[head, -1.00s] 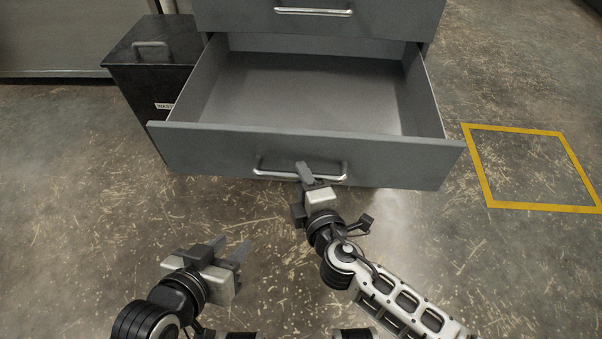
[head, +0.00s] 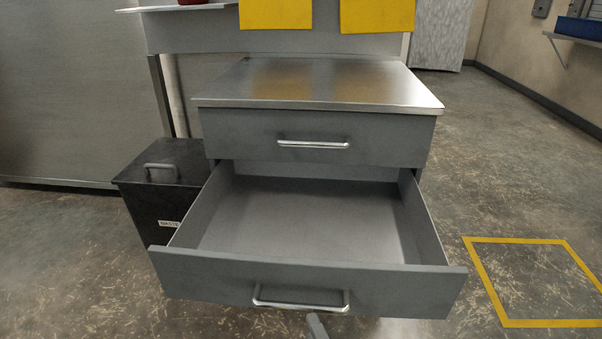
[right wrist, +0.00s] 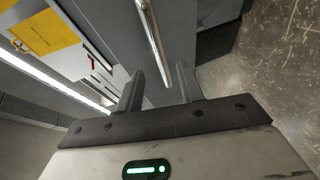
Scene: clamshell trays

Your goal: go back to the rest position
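The grey drawer (head: 300,283) is pulled out and empty, with a silver bar handle (head: 300,304) on its front. No object is held; whether a finger touches the bar is unclear. My left gripper is out of view.
A closed upper drawer (head: 312,143) sits under a bare metal top (head: 320,82). A black waste bin (head: 150,211) stands left of the cabinet. A yellow floor outline (head: 535,322) lies at right, with clear floor around it.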

